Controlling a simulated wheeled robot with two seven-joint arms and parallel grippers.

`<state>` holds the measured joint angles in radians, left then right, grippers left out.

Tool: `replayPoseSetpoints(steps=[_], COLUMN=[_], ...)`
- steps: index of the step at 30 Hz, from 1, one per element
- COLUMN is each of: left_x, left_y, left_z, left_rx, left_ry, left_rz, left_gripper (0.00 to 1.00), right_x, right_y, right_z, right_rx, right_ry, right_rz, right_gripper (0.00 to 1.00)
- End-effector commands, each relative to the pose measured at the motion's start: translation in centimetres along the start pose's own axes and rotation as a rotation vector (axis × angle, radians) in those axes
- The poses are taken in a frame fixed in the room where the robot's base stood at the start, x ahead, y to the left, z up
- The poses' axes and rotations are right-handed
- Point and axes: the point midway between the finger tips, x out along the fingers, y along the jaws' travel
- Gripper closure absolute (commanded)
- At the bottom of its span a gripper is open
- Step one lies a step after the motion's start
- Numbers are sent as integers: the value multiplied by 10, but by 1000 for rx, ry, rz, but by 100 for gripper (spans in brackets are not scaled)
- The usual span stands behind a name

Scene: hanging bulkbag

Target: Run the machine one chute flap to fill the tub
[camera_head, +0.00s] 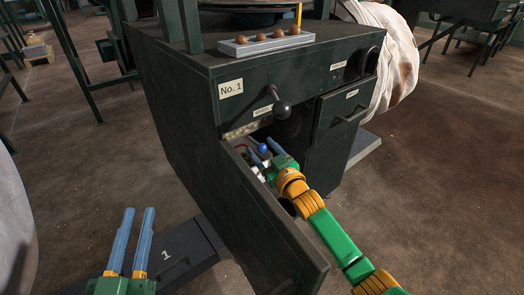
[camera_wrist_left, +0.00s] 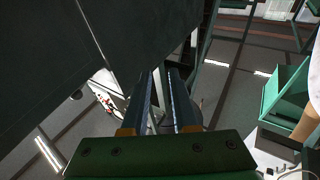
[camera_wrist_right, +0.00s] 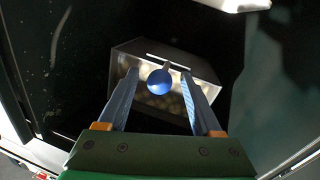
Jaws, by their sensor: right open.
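The dark green machine one (camera_head: 180,110) has a "No. 1" plate and its lower front door (camera_head: 275,225) hangs open. My right gripper (camera_head: 263,155) reaches into the opening. A blue ball knob (camera_head: 263,148) is there. In the right wrist view the knob (camera_wrist_right: 159,82) shows between the spread fingertips (camera_wrist_right: 160,80), with a gap on both sides. Behind it is a metal box-like part (camera_wrist_right: 165,65); whether this is the chute flap I cannot tell. My left gripper (camera_head: 138,212) is open and empty at the lower left. I cannot identify the tub with certainty.
A black ball-ended lever (camera_head: 282,108) sits above the opening. A tray (camera_head: 265,42) of round brown items is on top. A dark flat slab marked "1" (camera_head: 170,252) lies on the floor at left. A second door (camera_head: 340,125) is at right, with a stained white bag (camera_head: 395,60) behind.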

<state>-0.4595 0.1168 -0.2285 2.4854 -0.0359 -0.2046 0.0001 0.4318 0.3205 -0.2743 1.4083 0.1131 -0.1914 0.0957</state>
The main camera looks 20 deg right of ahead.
Motion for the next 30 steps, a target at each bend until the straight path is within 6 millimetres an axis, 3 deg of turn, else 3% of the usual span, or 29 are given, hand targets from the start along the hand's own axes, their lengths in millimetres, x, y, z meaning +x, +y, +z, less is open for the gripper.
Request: replayPoseSetpoints(steps=[6,14,21,30], left_x=[-1,-1,-1,-1], left_y=[2,2,2,3], left_z=[-20,-22,-21,-21], left_rx=[0,0,0,-1], left_ry=[107,115,113,112], left_rz=[6,6,6,6], left_gripper=[73,73,73,73], right_x=[5,6,6,6], right_y=[0,0,0,0], right_z=[0,0,0,0], right_rx=[0,0,0,0], right_ry=[0,0,0,0], right_rz=[1,0,0,0], right_gripper=[34,34,99,100])
